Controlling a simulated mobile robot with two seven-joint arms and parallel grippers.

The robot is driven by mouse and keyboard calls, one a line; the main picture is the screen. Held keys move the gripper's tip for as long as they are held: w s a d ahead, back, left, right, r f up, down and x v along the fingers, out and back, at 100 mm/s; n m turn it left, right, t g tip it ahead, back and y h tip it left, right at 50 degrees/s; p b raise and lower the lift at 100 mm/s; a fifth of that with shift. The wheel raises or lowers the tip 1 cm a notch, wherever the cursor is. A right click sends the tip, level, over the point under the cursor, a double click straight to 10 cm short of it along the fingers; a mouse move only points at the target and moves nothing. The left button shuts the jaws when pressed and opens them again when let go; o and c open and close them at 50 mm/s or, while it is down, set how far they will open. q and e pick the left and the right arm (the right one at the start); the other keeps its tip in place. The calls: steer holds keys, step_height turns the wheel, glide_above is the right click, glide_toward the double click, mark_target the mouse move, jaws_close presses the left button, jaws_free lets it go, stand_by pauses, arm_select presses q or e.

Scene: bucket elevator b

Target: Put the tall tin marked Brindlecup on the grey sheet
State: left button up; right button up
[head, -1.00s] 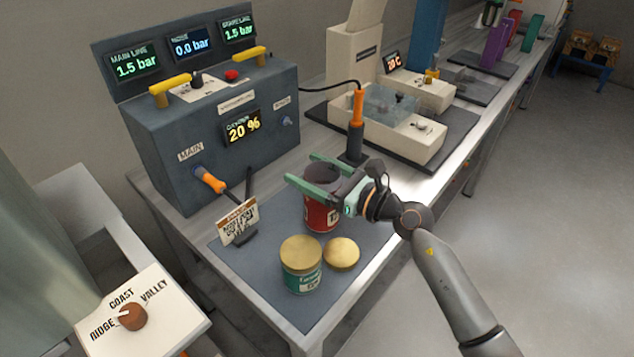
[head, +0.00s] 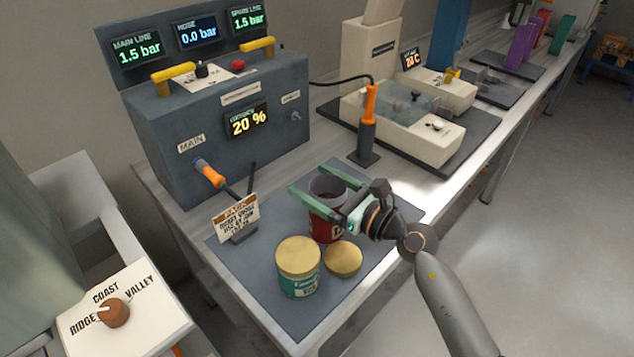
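A tall dark-red tin (head: 322,228) with an open dark top is at the grey sheet (head: 268,294), behind the green tin. Part of its white label shows, but the name cannot be read. My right gripper (head: 306,179) reaches in from the right, its green fingers on either side of the tin near the rim, shut on it. The tin's base is low over or on the sheet; I cannot tell if it touches. My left gripper is not in view.
A green tin with a gold lid (head: 298,257) and a loose gold lid (head: 343,260) sit close in front. A sign stand (head: 235,218) is at left. The blue-grey control box (head: 215,120) and a torch holder (head: 367,140) stand behind. Bare sheet lies right of the tin.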

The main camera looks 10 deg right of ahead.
mark_target(343, 199)
steer(key=shift+o, duration=0.4)
steer(key=shift+r, duration=0.2)
steer(key=b+v, duration=0.1)
steer(key=v, duration=1)
steer(key=shift+d+f, duration=0.1)
steer(key=shift+f, duration=0.05)
steer(key=shift+s+d, duration=0.25)
steer(key=shift+s, duration=0.15)
